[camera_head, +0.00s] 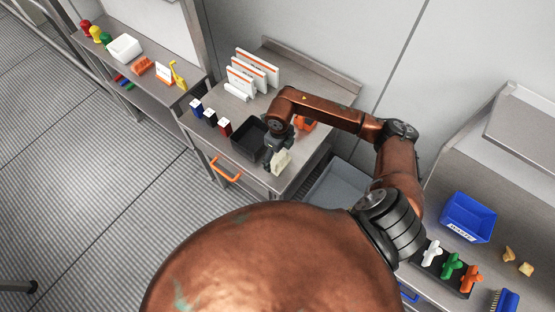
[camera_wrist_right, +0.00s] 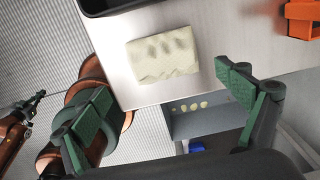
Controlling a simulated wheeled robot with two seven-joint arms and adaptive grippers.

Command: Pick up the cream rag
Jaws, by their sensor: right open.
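The cream rag (camera_wrist_right: 162,57) lies flat and slightly wrinkled on the steel table top (camera_wrist_right: 215,40), close to its front edge. In the head view the rag (camera_head: 281,162) shows beside my right gripper (camera_head: 271,153), partly covered by it. In the right wrist view my right gripper (camera_wrist_right: 163,85) is open, with one green-padded finger on each side and nothing between them. The rag is ahead of the fingertips and apart from them.
A black tray (camera_head: 247,143) stands left of the rag. An orange object (camera_head: 305,123) is behind it, right of the tray. Small shakers (camera_head: 224,127) stand along the table's left edge. A grey bin (camera_head: 340,190) sits lower, at the right. A blue bin (camera_head: 467,217) is on the right counter.

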